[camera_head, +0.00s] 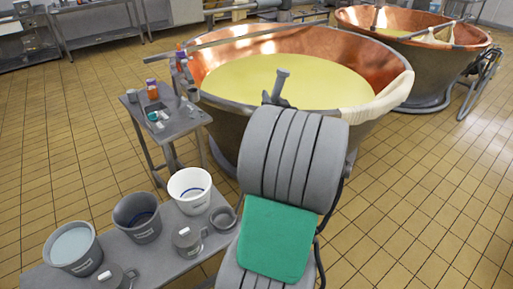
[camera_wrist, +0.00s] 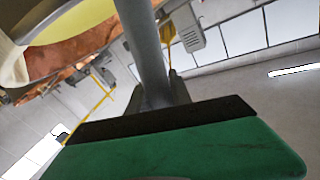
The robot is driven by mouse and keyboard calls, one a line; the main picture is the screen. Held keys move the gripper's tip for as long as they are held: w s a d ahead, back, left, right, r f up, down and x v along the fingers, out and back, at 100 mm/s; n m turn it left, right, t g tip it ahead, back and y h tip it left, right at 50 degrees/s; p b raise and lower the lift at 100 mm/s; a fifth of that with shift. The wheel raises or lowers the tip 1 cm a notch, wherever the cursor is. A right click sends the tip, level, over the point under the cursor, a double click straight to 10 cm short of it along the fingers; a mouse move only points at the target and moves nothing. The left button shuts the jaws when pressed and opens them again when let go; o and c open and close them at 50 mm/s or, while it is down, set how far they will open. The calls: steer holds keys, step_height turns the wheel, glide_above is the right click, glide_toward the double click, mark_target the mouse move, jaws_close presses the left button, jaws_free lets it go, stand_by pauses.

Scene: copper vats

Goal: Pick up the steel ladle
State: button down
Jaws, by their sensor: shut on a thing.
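My gripper (camera_wrist: 157,93) is shut on a grey metal shaft (camera_wrist: 143,40), which I take to be the handle of the steel ladle. The shaft runs up and out of the wrist view, so the ladle's bowl is not seen there. In the head view a short grey piece of it (camera_head: 281,84) shows beyond my arm, in front of the yellow contents of the near copper vat.
The near copper vat (camera_head: 225,58) has a pale cloth over its right rim; another vat (camera_head: 443,55) stands behind. A small side table (camera_head: 180,126) holds bottles. A low bench (camera_head: 165,262) holds buckets, including a white one (camera_head: 190,190), and grey jugs (camera_head: 187,241).

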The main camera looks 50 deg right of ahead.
steer(key=shift+r, duration=0.1)
stand_by(0.3)
step_height(320, 180, up, 25)
steer(key=p, duration=0.1)
steer(key=shift+p, duration=0.35)
stand_by(0.3)
